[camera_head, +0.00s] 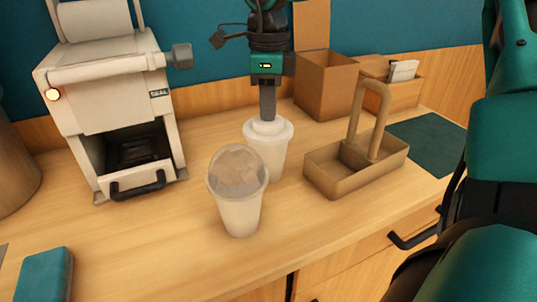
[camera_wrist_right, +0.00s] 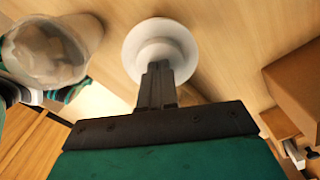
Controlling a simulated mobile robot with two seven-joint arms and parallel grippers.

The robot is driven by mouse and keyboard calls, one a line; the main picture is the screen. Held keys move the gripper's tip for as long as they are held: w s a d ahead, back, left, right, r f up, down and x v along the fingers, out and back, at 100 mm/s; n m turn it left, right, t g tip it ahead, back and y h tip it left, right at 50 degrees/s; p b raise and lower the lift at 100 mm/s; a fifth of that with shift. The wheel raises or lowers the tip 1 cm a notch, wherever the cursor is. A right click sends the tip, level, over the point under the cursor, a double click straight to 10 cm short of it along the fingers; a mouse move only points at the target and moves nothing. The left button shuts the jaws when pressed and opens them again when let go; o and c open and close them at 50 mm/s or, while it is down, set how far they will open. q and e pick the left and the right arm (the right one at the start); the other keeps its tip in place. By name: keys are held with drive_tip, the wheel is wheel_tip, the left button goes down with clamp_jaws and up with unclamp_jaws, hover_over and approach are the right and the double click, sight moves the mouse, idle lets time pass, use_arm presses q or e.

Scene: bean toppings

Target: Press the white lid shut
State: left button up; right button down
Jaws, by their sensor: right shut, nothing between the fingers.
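A white lid (camera_head: 268,128) sits on a white cup (camera_head: 266,160) on the wooden counter. It also shows from above as a round white disc in the right wrist view (camera_wrist_right: 160,40). My right gripper (camera_head: 267,117) points straight down, shut and empty, with its fingertips at the middle of the lid's raised top. They look to be touching it. The lid looks level; whether its rim is fully seated I cannot tell. In the right wrist view the shut fingers (camera_wrist_right: 154,72) overlap the lid's near edge. My left gripper is not in view.
A cup with a clear domed lid (camera_head: 238,212) stands close in front. A brown carrier with a handle (camera_head: 322,177) is to the right, with a brown box (camera_head: 326,88) behind. A white machine (camera_head: 105,90) stands left. Front counter is mostly clear.

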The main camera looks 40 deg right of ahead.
idle(0.3)
wheel_tip(320, 180, up, 5)
drive_tip(key=p, duration=0.3)
drive_tip(key=shift+f, duration=0.15)
drive_tip(key=shift+s+f, duration=0.1)
idle(0.3)
